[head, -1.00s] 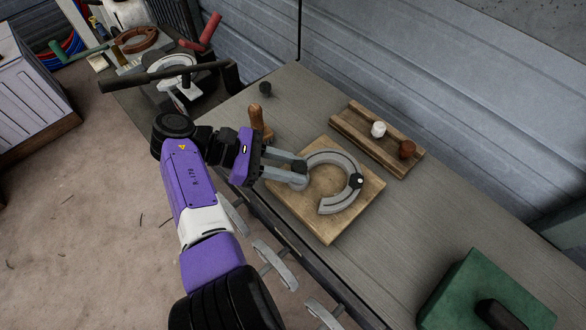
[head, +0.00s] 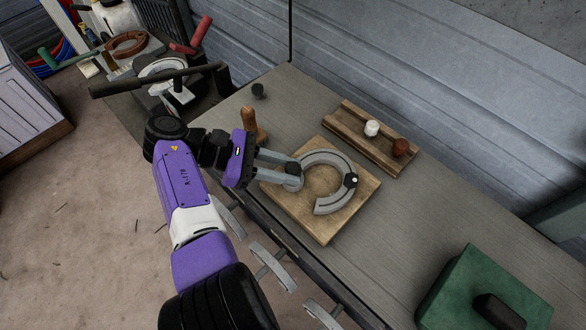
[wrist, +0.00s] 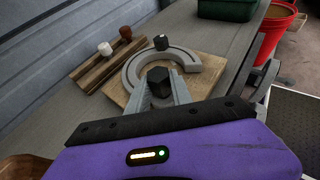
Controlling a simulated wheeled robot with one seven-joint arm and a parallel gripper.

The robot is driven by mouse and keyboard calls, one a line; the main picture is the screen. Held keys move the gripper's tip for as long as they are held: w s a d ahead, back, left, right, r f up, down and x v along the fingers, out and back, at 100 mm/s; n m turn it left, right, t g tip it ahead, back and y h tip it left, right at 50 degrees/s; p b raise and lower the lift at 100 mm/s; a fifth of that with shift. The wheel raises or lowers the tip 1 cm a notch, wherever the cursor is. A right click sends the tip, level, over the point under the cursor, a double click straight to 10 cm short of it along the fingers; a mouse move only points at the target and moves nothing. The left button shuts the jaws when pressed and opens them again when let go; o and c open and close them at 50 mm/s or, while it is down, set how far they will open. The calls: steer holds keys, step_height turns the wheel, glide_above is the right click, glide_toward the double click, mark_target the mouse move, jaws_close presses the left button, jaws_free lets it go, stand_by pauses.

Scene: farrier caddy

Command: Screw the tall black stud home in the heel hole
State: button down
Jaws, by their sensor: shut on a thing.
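A grey horseshoe (head: 344,192) lies on a square wooden board (head: 329,231) on the bench; it also shows in the wrist view (wrist: 191,62). My gripper (head: 294,179) is at the shoe's left heel end. In the wrist view my gripper (wrist: 159,88) is shut on a dark, faceted stud (wrist: 159,76), whose top shows between the fingertips. Its lower part is hidden, so I cannot tell how deep it sits. Another black stud (head: 350,180) with a small pale spot on top stands in the shoe's far-right side; the wrist view shows it too (wrist: 161,42).
A wooden rack (head: 356,133) holds a white piece (head: 372,128) and a brown piece (head: 400,147) behind the board. A wooden handle (head: 249,120) stands beside my gripper. A small dark cylinder (head: 258,91) is farther back. A green box (head: 488,290) sits front right.

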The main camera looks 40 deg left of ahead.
stand_by(0.3)
steer(key=c, duration=1.1)
jaws_free()
steer(key=shift+o, duration=0.2)
steer(key=shift+r+p, duration=0.15)
steer(key=shift+p, duration=0.4)
steer(key=shift+d+n+t+y+p, duration=0.15)
steer(key=shift+n+t+y+p, duration=1.1)
steer(key=shift+p, duration=3.05)
steer(key=shift+s+d+n+t+y+p, duration=0.15)
steer(key=shift+n+t+y+p, duration=0.9)
steer(key=shift+p, duration=2.55)
steer(key=shift+n+g+y, duration=0.3)
steer(key=shift+n+y, duration=0.1)
steer(key=shift+n, duration=0.3)
steer(key=shift+y+p, duration=0.3)
steer(key=shift+p, duration=0.55)
steer(key=shift+d+n+t+y+p, duration=0.2)
steer(key=shift+n+t+y+p, duration=0.2)
steer(key=shift+n+y+p, duration=2)
